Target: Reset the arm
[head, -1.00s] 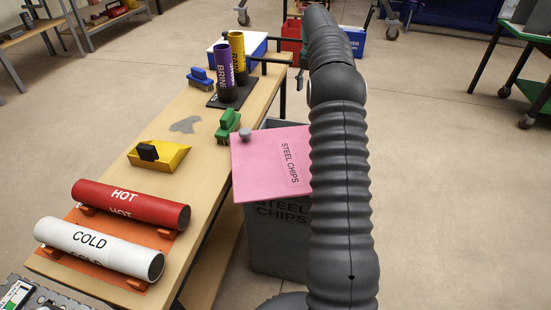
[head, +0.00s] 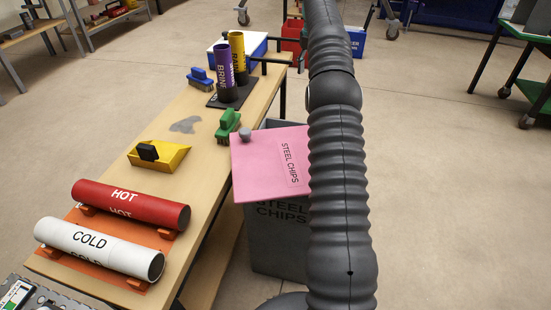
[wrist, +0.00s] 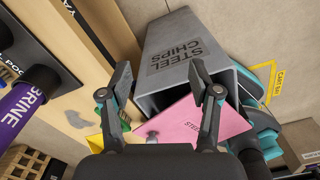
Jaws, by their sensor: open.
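My gripper (wrist: 160,72) shows in the wrist view with its two fingers spread apart, open and with nothing between them. Beyond the fingers are the grey steel chips bin (wrist: 185,50) and its pink lid (wrist: 185,125); I cannot judge the gap to them. In the head view my dark ribbed arm runs up the right of centre and out of the top, so the gripper is out of that view. The arm partly covers the bin (head: 275,240) and the right edge of the pink lid (head: 265,165).
The wooden bench (head: 120,240) holds a red HOT pipe (head: 130,204), a white COLD pipe (head: 98,249), a yellow dustpan (head: 175,157), a green brush (head: 228,125), a blue brush (head: 200,79) and upright purple (head: 224,70) and yellow (head: 237,55) pipes.

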